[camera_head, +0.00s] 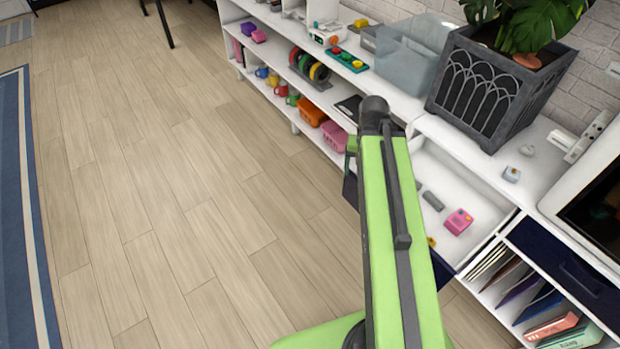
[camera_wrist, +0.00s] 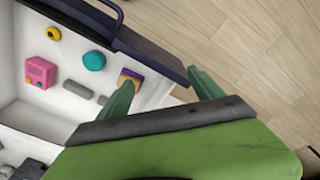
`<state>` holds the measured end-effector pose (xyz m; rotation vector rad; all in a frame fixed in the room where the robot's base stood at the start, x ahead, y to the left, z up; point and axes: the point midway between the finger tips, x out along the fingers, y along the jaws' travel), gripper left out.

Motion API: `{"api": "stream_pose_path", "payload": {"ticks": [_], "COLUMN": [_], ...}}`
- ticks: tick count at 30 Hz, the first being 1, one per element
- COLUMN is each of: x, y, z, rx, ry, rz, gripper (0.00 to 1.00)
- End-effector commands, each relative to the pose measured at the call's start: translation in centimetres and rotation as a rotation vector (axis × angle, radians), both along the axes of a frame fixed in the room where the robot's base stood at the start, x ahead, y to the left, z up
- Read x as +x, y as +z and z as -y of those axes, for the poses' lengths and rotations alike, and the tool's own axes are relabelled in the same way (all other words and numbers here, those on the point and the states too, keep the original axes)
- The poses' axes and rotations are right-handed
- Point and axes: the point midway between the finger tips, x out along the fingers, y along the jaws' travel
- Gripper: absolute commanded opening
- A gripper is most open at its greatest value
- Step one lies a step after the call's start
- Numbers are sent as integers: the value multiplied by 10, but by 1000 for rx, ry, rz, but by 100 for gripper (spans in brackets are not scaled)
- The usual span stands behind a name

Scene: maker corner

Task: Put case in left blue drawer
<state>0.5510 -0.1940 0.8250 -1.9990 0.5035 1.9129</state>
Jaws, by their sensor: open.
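The left blue drawer is pulled out; its white inside (camera_head: 478,190) shows in the head view, partly behind my arm. In the wrist view its dark blue front (camera_wrist: 150,55) has a bar handle (camera_wrist: 106,20). Inside lie a pink block-like item (camera_wrist: 41,72), a teal round item (camera_wrist: 94,61), a yellow ring (camera_wrist: 53,33), grey pieces (camera_wrist: 78,89) and a purple and orange item (camera_wrist: 131,77). I cannot tell which thing is the case. My gripper (camera_wrist: 160,76) is open with nothing between its fingers, over the drawer's front end.
A second blue drawer (camera_head: 565,262) on the right is shut, above file slots. A planter (camera_head: 480,88) and a clear bin (camera_head: 408,60) stand on the white unit. Shelves to the left hold mugs, spools and baskets (camera_head: 334,135). The wooden floor (camera_head: 180,200) is clear.

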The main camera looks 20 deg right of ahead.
Motion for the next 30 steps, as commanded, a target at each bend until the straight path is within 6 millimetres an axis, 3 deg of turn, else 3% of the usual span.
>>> {"api": "stream_pose_path", "payload": {"ticks": [1, 3, 6, 8, 19, 25, 30], "x": [13, 21, 25, 24, 23, 23, 23], "y": [0, 0, 0, 0, 1, 42, 37], "z": [-48, -104, -164, -187, -196, -195, -195], "rx": [5, 10, 13, 16, 18, 18, 18], "ry": [111, 244, 386, 440, 490, 489, 489], "rz": [-9, -21, -33, -39, -44, -44, -44], "gripper": [76, 76, 76, 76, 76, 76, 76]}}
